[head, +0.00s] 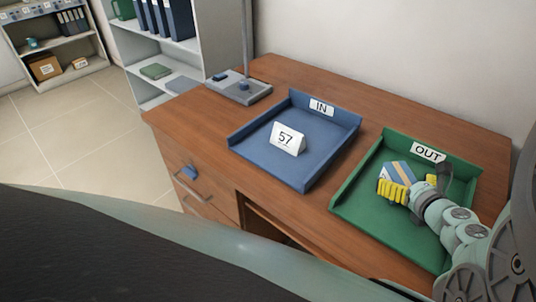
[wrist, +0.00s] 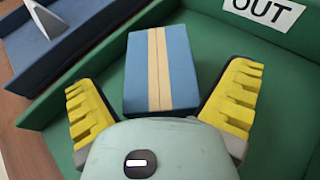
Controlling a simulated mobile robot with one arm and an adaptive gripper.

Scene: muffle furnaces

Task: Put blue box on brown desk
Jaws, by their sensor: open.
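The blue box (wrist: 181,70), with a tan stripe down its middle, lies in the green OUT tray (head: 355,208) on the brown desk (head: 290,72). In the head view the blue box (head: 396,170) is partly hidden by my gripper. My gripper (head: 394,188) has yellow ridged fingers and is over the green tray. In the wrist view my gripper (wrist: 165,105) is open, with one finger on each side of the box.
A blue IN tray (head: 300,171) holding a white "57" card (head: 287,139) is left of the green tray. A grey stand (head: 239,88) is at the desk's back left. Shelves (head: 165,45) stand behind. Bare desk shows behind the trays and between them.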

